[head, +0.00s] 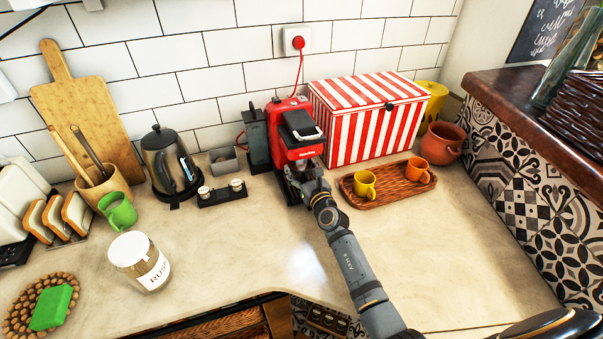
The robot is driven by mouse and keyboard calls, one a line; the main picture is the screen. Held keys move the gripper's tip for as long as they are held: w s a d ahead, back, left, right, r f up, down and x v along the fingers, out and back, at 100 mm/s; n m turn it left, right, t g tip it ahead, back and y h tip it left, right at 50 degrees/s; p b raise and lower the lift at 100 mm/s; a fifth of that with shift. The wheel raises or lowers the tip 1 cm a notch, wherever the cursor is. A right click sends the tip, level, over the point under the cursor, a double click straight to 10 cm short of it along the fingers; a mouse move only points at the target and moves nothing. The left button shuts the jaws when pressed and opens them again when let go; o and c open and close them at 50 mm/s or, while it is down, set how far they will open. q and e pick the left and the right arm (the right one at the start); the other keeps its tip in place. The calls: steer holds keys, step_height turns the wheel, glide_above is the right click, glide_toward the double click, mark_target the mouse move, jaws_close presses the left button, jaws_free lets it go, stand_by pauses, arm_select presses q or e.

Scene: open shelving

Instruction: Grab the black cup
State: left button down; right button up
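My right arm reaches in from the bottom right to the red coffee machine (297,137). My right gripper (298,181) is at the lower front of the machine, by its base. Its fingers are small and dark against the dark machine parts, and I cannot tell if they are open or shut. I cannot clearly make out a black cup; if one is at the machine's base, the gripper and the machine's shadow hide it. My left gripper is not in view.
A red-and-white striped box (366,127) stands right of the machine. A wooden tray (388,196) holds a yellow cup (365,184) and an orange cup (418,170). A kettle (170,160) and a black holder (222,196) stand left. The counter's front middle is clear.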

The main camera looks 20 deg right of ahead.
steer(key=c, duration=0.7)
steer(key=shift+c, duration=0.2)
steer(key=shift+r+p, duration=0.65)
steer(key=shift+p, duration=0.05)
steer(key=r+p, duration=0.2)
steer(key=shift+s+r+p, duration=0.2)
steer(key=shift+s+p, duration=0.1)
steer(key=shift+s, duration=0.1)
steer(key=s+d, duration=0.1)
steer(key=s, duration=1.6)
steer(key=shift+d, duration=0.2)
